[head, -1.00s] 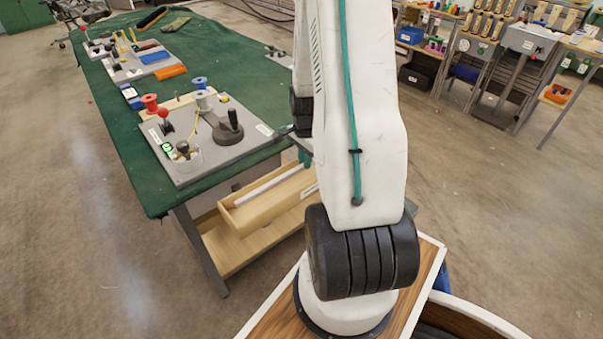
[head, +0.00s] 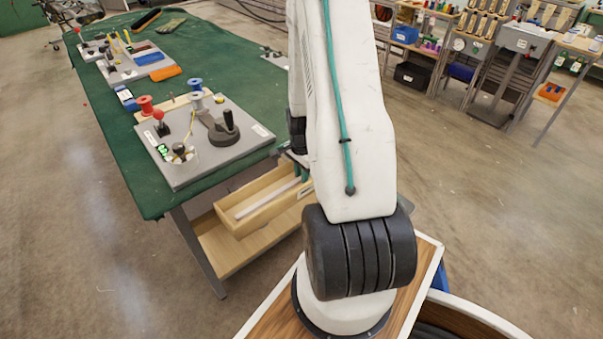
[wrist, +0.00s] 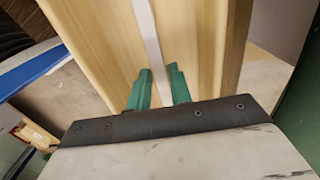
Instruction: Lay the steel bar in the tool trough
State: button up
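The steel bar (wrist: 150,40) is a long, pale, straight bar. The trough's wooden walls (wrist: 88,35) flank the bar in the wrist view. My gripper is over the trough's right part, and my arm hides the bar's right end. Whether the bar touches the trough floor is unclear.
The trough hangs at the near end of a green-covered table (head: 150,190), above a wooden lower shelf (head: 222,254). A grey board (head: 205,160) with spools and a black handle stands on the table. More boards lie farther back. Open floor lies to the left.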

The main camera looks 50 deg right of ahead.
jog(key=shift+o, duration=0.8)
jog(key=shift+r, duration=0.1)
jog(key=w+a+r+n, duration=0.1)
jog(key=a+r+n, duration=0.15)
jog(key=r, duration=0.75)
jog(key=w+a+r+n, duration=0.1)
jog(key=a+r, duration=0.3)
jog(key=r, duration=0.5)
jog(key=s+a+r+n, duration=0.2)
jog(key=a+r+n, duration=0.4)
jog(key=a+r, duration=0.45)
jog(key=s+a+r+n, duration=0.3)
jog(key=s+a+n, duration=0.2)
jog(key=s+a, duration=0.1)
jog(key=s+a+r+n+t, duration=0.1)
jog(key=s+a+r+n, duration=0.3)
jog(key=s+a+n, duration=0.2)
jog(key=shift+s+a+r, duration=0.25)
jog(key=shift+s+a, duration=0.1)
jog(key=shift+a, duration=0.35)
